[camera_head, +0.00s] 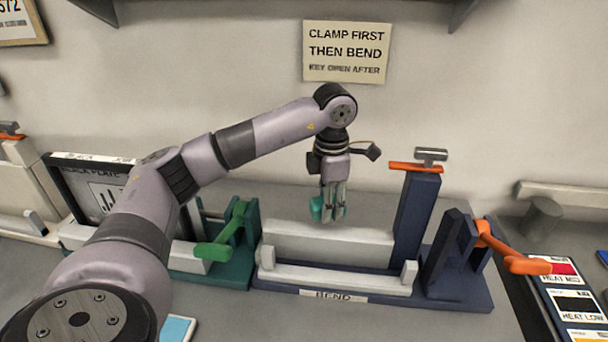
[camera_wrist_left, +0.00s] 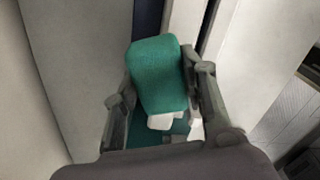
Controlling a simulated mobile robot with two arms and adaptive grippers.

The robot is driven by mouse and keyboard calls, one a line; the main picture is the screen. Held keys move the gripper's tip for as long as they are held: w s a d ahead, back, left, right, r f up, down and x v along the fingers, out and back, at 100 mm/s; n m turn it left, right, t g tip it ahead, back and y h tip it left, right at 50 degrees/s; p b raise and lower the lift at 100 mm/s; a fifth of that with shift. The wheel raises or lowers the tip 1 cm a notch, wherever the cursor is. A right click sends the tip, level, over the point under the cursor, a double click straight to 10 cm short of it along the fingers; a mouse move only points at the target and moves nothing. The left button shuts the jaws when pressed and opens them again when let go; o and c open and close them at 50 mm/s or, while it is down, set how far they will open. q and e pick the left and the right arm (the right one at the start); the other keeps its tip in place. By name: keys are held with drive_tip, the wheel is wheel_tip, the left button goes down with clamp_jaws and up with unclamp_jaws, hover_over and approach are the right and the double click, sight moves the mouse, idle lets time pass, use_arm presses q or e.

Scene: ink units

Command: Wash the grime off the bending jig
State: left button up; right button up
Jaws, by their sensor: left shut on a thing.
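The bending jig stands on the bench in the head view, with a navy base (camera_head: 455,291), a pale block (camera_head: 325,243), a pale front bar (camera_head: 335,279) and a "BEND" label. An orange lever (camera_head: 497,246) is on its right clamp, and a navy post (camera_head: 414,215) carries an orange top piece. My left gripper (camera_head: 334,214) is shut on a teal sponge (camera_head: 317,208), just above or behind the pale block's top edge. I cannot tell if they touch. In the left wrist view the sponge (camera_wrist_left: 160,75) sits between the fingers. I cannot make out grime clearly. My right gripper is out of view.
A dark-framed plate (camera_head: 95,190) leans farther left. Heat cards (camera_head: 575,303) lie at the right. A wall sign (camera_head: 347,51) hangs behind. Bare bench lies in front of the jig.

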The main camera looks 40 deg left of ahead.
use_arm(q)
drive_tip(key=shift+s+r+p, duration=0.2)
drive_tip(key=shift+r+p, duration=0.25)
drive_tip(key=shift+r, duration=0.7)
drive_tip(key=shift+a+r+p, duration=0.1)
drive_tip(key=shift+r+p, duration=0.2)
drive_tip(key=shift+r, duration=0.05)
drive_tip(key=shift+w+r+p, duration=0.2)
drive_tip(key=shift+r+p, duration=0.25)
drive_tip(key=shift+r, duration=0.6)
drive_tip(key=shift+f, duration=0.1)
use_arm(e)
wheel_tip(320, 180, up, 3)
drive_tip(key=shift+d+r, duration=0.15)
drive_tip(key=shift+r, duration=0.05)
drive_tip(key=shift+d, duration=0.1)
